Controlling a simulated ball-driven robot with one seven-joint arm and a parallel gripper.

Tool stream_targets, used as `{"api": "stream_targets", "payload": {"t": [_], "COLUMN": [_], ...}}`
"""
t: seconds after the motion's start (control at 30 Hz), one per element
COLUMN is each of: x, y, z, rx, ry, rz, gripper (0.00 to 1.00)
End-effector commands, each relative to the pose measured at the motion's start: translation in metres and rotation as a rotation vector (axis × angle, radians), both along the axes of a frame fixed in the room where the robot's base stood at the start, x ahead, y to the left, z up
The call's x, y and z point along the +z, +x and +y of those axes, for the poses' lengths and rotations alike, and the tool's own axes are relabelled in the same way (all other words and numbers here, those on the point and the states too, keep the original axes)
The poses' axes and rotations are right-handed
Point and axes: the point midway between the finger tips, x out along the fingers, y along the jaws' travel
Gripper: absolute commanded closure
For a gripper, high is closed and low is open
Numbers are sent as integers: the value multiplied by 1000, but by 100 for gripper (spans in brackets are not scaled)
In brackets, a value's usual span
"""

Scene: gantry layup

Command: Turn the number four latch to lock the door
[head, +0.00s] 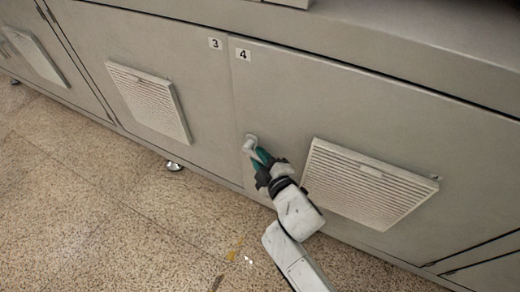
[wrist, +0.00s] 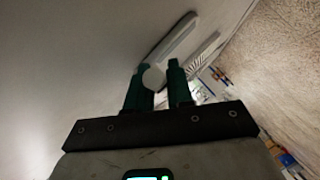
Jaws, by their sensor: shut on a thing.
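The number four latch (head: 250,142) is a small pale knob on the grey door (head: 350,110) marked with a 4 label (head: 243,54). My gripper (head: 261,157) reaches it from the lower right, with its dark green fingers at the latch. The gripper hides part of the latch in the head view.
A white louvred vent (head: 365,183) stands out from the door just right of my gripper. Another vent (head: 149,100) is on the door marked 3 (head: 215,43) to the left. A cabinet foot (head: 174,166) rests on the speckled floor (head: 110,220), which is mostly clear.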

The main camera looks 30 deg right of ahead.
Motion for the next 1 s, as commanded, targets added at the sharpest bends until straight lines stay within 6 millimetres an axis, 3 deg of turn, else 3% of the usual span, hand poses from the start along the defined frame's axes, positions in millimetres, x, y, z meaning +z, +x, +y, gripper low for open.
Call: {"api": "stream_targets", "payload": {"t": [0.03,0.27,0.97,1.0], "x": [9,14,12,12], "y": [0,0,-1,-1], "z": [1,1,0,0], "rx": [3,4,3,3], "ry": [-12,-69,-137,-137], "rz": [15,89,176,176], "gripper": [100,100,100,76]}}
